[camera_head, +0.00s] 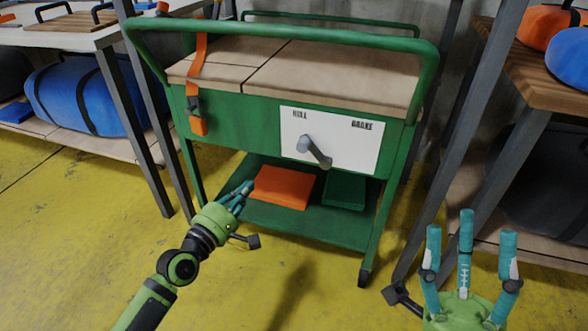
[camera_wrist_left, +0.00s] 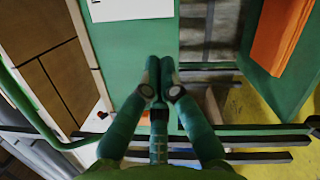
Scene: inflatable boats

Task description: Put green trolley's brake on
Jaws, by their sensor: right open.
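The green trolley (camera_head: 235,120) stands in the middle of the head view. Its front carries a white panel (camera_head: 348,143), with a word at left that I cannot read clearly and BRAKE at right. A grey lever (camera_head: 314,152) on the panel slants down to the right from its pivot. My left gripper (camera_head: 244,189) is in front of the trolley, below and left of the lever and apart from it. In the left wrist view its fingers (camera_wrist_left: 160,68) are together and empty, with the panel's edge (camera_wrist_left: 130,8) above them. My right gripper (camera_head: 468,238) is open and empty at lower right.
An orange box (camera_head: 284,187) and a green box (camera_head: 344,191) lie on the trolley's lower shelf. An orange strap (camera_head: 198,75) hangs over its front left. Tables with grey legs (camera_head: 130,105) stand on both sides. The yellow floor (camera_head: 300,285) in front is clear.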

